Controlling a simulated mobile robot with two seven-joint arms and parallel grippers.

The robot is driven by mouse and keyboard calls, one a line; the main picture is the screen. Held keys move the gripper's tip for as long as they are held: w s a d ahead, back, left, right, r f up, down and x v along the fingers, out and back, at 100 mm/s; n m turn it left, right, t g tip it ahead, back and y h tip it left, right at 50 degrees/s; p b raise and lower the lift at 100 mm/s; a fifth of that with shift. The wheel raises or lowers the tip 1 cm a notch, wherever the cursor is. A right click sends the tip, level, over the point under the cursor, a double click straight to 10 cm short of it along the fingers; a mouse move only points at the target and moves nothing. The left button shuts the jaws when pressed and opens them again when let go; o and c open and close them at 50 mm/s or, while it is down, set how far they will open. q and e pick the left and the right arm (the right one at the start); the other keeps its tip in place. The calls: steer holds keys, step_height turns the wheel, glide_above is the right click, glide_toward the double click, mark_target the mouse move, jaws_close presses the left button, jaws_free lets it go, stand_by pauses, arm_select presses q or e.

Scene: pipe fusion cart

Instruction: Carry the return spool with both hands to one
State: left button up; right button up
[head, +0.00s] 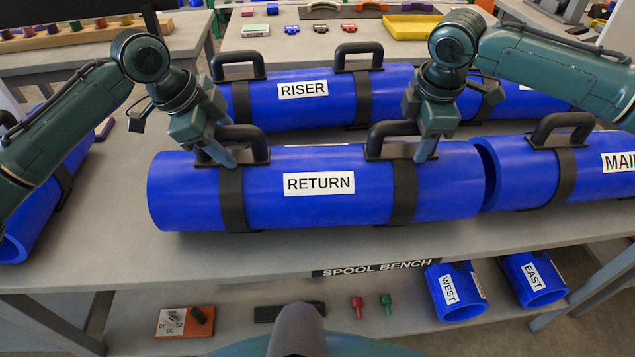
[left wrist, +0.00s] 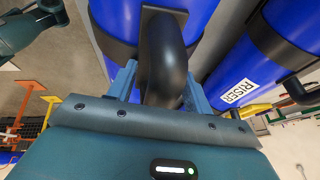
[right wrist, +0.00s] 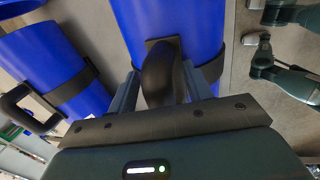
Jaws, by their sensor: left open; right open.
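The return spool (head: 362,185) is a thick blue pipe labelled RETURN, lying on the spool bench with two black straps and two black handles. My left gripper (head: 222,160) is open at its left handle (head: 256,135). In the left wrist view the fingers (left wrist: 155,88) stand on both sides of that black handle (left wrist: 163,60). My right gripper (head: 428,150) is open at the right handle (head: 380,137). In the right wrist view its fingers (right wrist: 158,90) stand on both sides of the black handle (right wrist: 160,70). Whether the fingers touch the handles cannot be told.
The riser spool (head: 330,92) lies just behind. The main spool (head: 590,172) lies close at the right end. Another blue pipe (head: 45,205) lies at the left. The lower shelf holds the WEST (head: 445,300) and EAST (head: 525,290) pieces. The bench front strip (head: 240,255) is clear.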

arm_select(q)
steer(key=shift+c, duration=0.3)
arm_select(e)
steer(key=shift+c, duration=0.3)
arm_select(q)
jaws_close()
arm_select(e)
jaws_close()
steer(key=shift+d, duration=0.1)
stand_by(0.4)
arm_select(q)
steer(key=shift+w+r, duration=0.15)
steer(key=shift+r, duration=0.15)
arm_select(e)
steer(key=shift+w+r, duration=0.1)
steer(key=shift+r, duration=0.15)
steer(key=shift+w, duration=0.1)
